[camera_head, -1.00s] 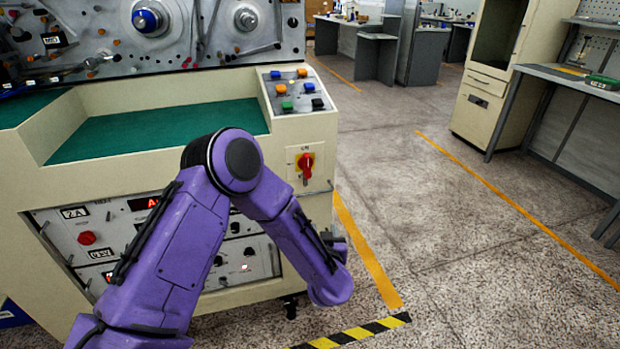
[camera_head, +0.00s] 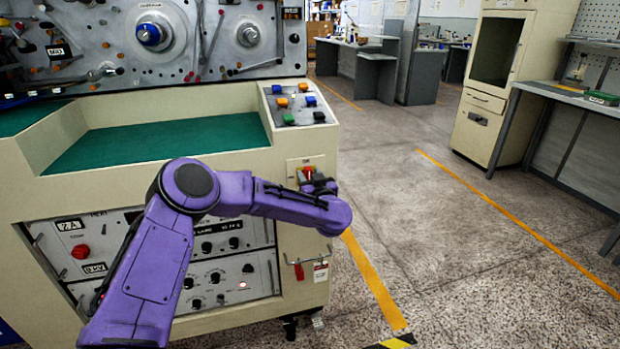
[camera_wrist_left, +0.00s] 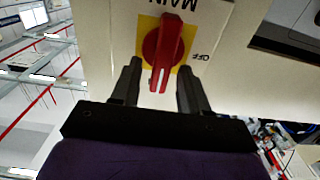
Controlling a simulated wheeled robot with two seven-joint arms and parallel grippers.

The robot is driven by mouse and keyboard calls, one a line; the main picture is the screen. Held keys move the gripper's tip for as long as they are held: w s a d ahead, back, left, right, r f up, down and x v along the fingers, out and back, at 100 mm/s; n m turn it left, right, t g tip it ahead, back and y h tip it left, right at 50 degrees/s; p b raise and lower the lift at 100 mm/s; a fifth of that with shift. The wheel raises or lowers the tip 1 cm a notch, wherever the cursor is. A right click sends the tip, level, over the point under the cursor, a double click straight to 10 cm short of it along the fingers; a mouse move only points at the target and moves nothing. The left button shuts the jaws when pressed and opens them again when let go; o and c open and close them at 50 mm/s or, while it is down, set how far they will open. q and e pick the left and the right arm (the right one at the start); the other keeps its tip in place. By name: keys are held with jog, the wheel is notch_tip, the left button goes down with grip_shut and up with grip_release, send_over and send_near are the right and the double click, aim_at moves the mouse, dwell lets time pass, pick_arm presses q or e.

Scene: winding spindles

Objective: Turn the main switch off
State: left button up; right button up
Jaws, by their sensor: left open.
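The main switch is a red rotary knob on a yellow plate, on the cream front panel of the winding machine. In the head view the red knob (camera_head: 309,172) is partly hidden behind my left gripper (camera_head: 312,181). In the left wrist view the knob (camera_wrist_left: 168,50) shows upside down, with MAIN and OFF printed beside it. Its handle lies along the vertical of that view, not toward the OFF mark. In the wrist view my left gripper (camera_wrist_left: 157,80) is open, with one finger on either side of the handle's end and gaps to both. My right gripper is not in view.
The cream machine (camera_head: 150,180) has a green recessed top and a sloped button panel (camera_head: 298,105) above the switch. Open floor lies to the right, with a cabinet (camera_head: 490,80) and workbench (camera_head: 570,95) beyond.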

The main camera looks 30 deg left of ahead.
pick_arm(q)
grip_shut()
